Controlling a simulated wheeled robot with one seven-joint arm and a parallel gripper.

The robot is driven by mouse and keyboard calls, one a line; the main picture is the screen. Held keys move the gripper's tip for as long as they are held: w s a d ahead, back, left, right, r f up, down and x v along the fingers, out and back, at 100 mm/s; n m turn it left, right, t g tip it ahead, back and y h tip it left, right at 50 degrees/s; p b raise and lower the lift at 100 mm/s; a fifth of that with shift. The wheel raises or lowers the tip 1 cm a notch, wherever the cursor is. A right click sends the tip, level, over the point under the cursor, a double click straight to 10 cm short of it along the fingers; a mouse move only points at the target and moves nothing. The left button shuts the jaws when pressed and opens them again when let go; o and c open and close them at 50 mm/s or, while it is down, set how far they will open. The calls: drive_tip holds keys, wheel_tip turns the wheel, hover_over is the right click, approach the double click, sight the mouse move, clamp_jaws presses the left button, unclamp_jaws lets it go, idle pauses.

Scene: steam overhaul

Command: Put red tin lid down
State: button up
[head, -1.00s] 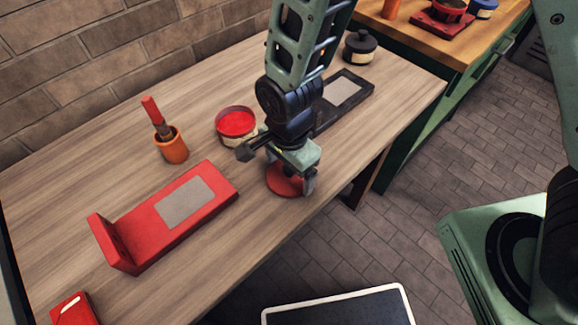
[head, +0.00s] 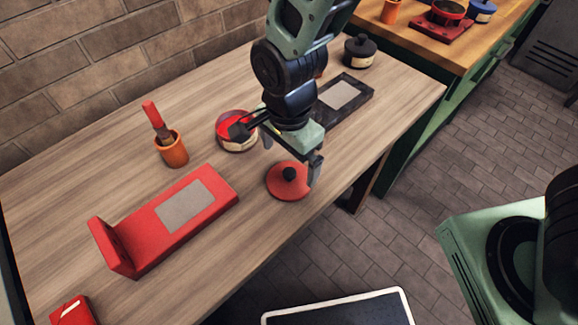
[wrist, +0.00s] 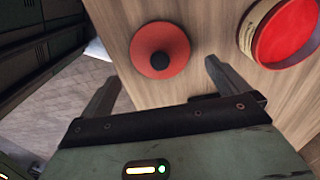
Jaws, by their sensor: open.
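The red tin lid (head: 287,184), a round red disc with a dark knob, lies flat on the wooden table near its front edge. In the wrist view the lid (wrist: 150,55) shows whole, knob facing me, beyond my fingertips. My gripper (head: 291,158) is open and empty, above the lid and apart from it. In the wrist view the two fingers (wrist: 160,80) are spread wide. The open red tin (head: 237,131), with red contents and a pale label, stands behind the lid to the left, partly covered by my gripper in the head view.
A red bracket (head: 185,205) with a grey panel lies left of the lid. An orange pot (head: 171,150) holds a red-handled brush. A dark plate (head: 342,100) and a dark lidded tin (head: 360,50) are farther back right. The table's front edge is close to the lid.

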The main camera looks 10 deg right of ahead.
sight(289, 172)
wheel_tip(289, 172, up, 6)
drive_tip(key=s+d+r+n, duration=0.3)
drive_tip(key=s+d+n, duration=0.1)
drive_tip(key=n, duration=0.5)
drive_tip(key=s+d+r+n, duration=0.4)
drive_tip(key=s+n, duration=0.3)
drive_tip(key=n, duration=0.3)
drive_tip(key=shift+y, duration=0.3)
